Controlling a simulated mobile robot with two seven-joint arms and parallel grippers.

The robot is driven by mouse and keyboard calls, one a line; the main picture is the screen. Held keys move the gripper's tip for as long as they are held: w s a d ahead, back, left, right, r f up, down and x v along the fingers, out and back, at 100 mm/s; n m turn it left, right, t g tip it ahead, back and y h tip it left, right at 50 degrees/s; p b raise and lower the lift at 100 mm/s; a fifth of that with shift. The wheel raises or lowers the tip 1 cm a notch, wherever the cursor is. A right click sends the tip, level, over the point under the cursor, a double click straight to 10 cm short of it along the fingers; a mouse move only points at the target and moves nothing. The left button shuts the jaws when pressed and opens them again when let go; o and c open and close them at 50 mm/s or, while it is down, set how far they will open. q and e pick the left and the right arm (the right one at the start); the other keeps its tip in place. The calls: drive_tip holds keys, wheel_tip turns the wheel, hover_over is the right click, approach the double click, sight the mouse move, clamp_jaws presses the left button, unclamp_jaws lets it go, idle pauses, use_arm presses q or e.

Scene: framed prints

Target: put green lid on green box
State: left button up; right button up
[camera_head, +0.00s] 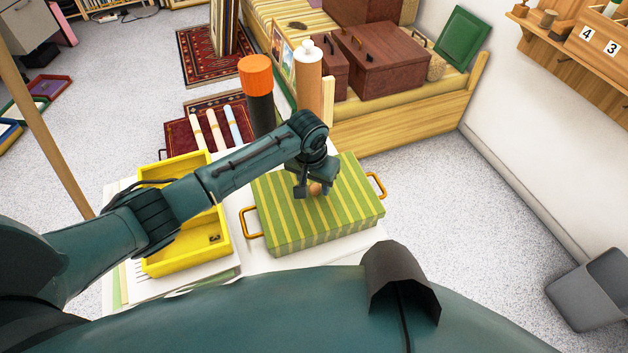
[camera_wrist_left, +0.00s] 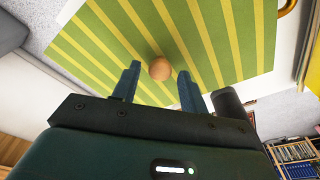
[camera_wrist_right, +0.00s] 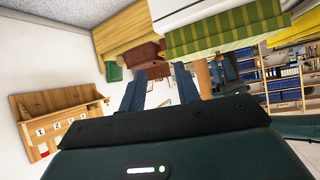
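The green-and-yellow striped box (camera_head: 320,231) stands on the white table, with orange handles on its sides. Its striped lid (camera_head: 343,178) lies on top, looking level, with a round wooden knob (camera_head: 315,188). The lid (camera_wrist_left: 100,45) and knob (camera_wrist_left: 160,69) also show in the left wrist view. My left gripper (camera_head: 309,189) is over the lid at the knob. Its fingers are open (camera_wrist_left: 158,88), one on each side of the knob, with gaps visible. My right gripper (camera_wrist_right: 160,92) is open and empty in its own wrist view, away from the lid; the head view does not show it.
A yellow tray (camera_head: 185,255) sits left of the box, under my left arm. An orange-topped dark cylinder (camera_head: 257,95) and a white-knobbed brown cylinder (camera_head: 308,85) stand behind. Brown cases (camera_head: 380,60) and a dark green panel (camera_head: 463,38) rest on the wooden bench.

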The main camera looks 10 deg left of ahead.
use_arm(q)
drive_tip(key=shift+o, duration=0.2)
wheel_tip(320, 180, up, 13)
drive_tip(key=s+p, duration=0.1)
drive_tip(key=s, duration=0.1)
drive_tip(key=t+h, duration=0.1)
drive_tip(key=h, duration=0.2)
hover_over(311, 201)
drive_tip(key=s+d, duration=0.4)
wheel_tip(311, 201, down, 8)
drive_tip(key=s+f+t+h, duration=0.2)
drive_tip(key=s+f, duration=0.1)
drive_tip(key=s, duration=0.1)
drive_tip(key=s+a+f+t+y, duration=0.2)
drive_tip(key=s+a+t, duration=0.3)
drive_tip(key=s, duration=0.7)
drive_tip(key=shift+a+t, duration=0.4)
drive_tip(key=shift+a, duration=0.75)
